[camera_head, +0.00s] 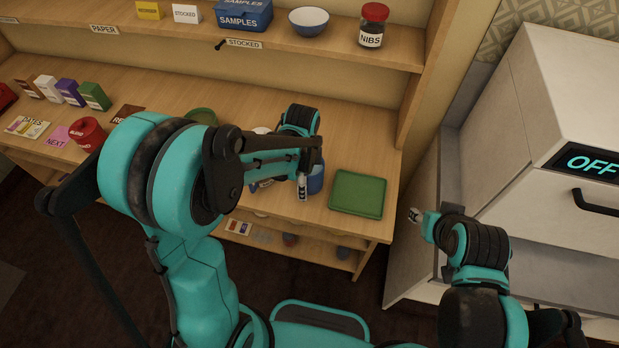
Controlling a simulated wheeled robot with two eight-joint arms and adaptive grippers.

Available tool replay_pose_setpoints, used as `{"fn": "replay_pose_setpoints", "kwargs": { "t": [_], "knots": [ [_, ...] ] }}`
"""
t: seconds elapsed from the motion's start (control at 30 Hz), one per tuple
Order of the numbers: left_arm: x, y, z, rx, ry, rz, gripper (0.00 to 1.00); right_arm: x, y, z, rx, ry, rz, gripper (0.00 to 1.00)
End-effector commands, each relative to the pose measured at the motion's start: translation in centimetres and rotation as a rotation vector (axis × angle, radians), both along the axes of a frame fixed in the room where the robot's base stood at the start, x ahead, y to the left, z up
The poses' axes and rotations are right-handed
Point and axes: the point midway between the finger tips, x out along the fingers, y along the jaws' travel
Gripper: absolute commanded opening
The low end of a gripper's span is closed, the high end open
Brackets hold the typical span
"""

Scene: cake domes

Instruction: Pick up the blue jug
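The blue jug (316,181) stands on the wooden counter, left of a green tray. It is mostly hidden behind my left gripper (303,187), so its handle and full shape cannot be made out. My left gripper points down in front of the jug; whether it touches the jug or is open or shut does not show. My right gripper (416,215) is away from the jug, off the counter's right end and beside the white appliance. Its finger opening is too small to judge.
The green tray (358,194) lies empty at the counter's right end. A shelf above holds a blue-white bowl (309,21), a red-lidded jar (372,25) and boxes. The white appliance (560,110) stands at right. Small cartons (95,96) and a red container (88,134) sit at left.

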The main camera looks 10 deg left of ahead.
Motion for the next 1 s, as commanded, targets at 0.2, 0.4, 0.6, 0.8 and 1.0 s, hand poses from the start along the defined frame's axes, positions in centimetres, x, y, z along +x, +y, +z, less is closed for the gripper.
{"fn": "replay_pose_setpoints", "kwargs": {
  "t": [0.2, 0.4, 0.6, 0.8, 1.0],
  "knots": [
    [0.05, 0.03, -1.86, 0.0, -0.001, 0.001, 0.63, 0.02, 0.0, -0.45, 0.0, 0.0, 0.0, 0.4],
    [0.04, 0.03, -1.79, 0.0, -0.001, 0.002, 0.58, 0.02, 0.0, -0.39, 0.0, 0.0, 0.0, 0.4],
    [0.05, 0.04, -1.78, 0.0, -0.001, 0.002, 0.05, 0.02, 0.0, -0.39, 0.0, 0.0, 0.0, 0.4],
    [0.04, 0.06, -1.79, 0.0, -0.001, 0.002, 0.01, 0.02, 0.0, -0.4, 0.0, 0.0, 0.0, 0.4],
    [0.05, 0.07, -1.77, 0.001, -0.001, 0.002, 0.01, 0.02, 0.0, -0.4, 0.0, 0.0, 0.0, 0.4]
  ]
}}
